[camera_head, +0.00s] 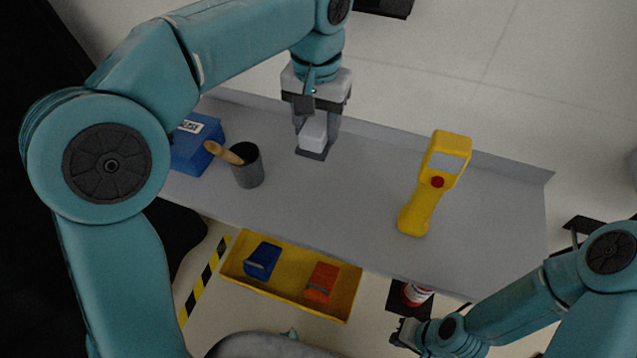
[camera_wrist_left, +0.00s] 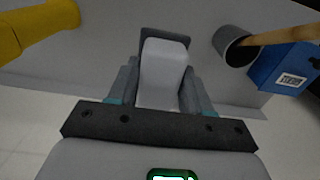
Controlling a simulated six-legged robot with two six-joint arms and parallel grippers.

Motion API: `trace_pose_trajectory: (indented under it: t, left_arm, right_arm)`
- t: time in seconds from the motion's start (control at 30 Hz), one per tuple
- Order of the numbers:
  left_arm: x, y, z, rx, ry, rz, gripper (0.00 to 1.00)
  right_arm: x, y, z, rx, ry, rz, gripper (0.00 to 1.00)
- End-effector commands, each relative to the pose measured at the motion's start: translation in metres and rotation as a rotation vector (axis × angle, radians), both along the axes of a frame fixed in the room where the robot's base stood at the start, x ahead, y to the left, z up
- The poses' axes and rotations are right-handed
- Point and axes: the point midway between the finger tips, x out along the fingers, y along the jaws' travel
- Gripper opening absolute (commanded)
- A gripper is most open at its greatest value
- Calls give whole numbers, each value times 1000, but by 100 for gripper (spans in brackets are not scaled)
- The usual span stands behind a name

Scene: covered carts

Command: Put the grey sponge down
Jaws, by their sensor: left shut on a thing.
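The grey sponge (camera_head: 313,132) is a pale grey block held upright between the fingers of my left gripper (camera_head: 315,142), above the left-middle of the grey cart top (camera_head: 350,215). In the left wrist view the sponge (camera_wrist_left: 163,75) sits between both fingers. A dark grey flat patch (camera_wrist_left: 178,37) shows at its far end; I cannot tell whether it is part of the sponge or lies on the cart. Whether the sponge touches the cart top is also unclear. My right gripper (camera_head: 402,334) is low at the front, off the cart; its opening is unclear.
A dark grey cup (camera_head: 248,172) with a wooden-handled tool and a blue box (camera_head: 196,150) stand left of the sponge. A yellow handheld device (camera_head: 414,215) lies to the right. A yellow tray (camera_head: 288,301) with a blue and an orange item is below the front edge.

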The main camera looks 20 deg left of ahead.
Motion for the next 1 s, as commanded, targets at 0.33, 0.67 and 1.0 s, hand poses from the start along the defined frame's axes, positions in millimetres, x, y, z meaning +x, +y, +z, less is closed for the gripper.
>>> trace_pose_trajectory:
  t: [0.33, 0.67, 1.0]
  left_arm:
    - [-3, 0, -99, 1, 5, 1, 25]
    - [0, 0, -141, 1, 4, 0, 25]
    - [2, 0, -163, 0, 0, 1, 25]
  right_arm:
    - [0, 0, -10, 0, 0, 0, 0]
    - [0, 0, -11, 0, 0, 0, 0]
    - [0, 0, -10, 0, 0, 0, 0]
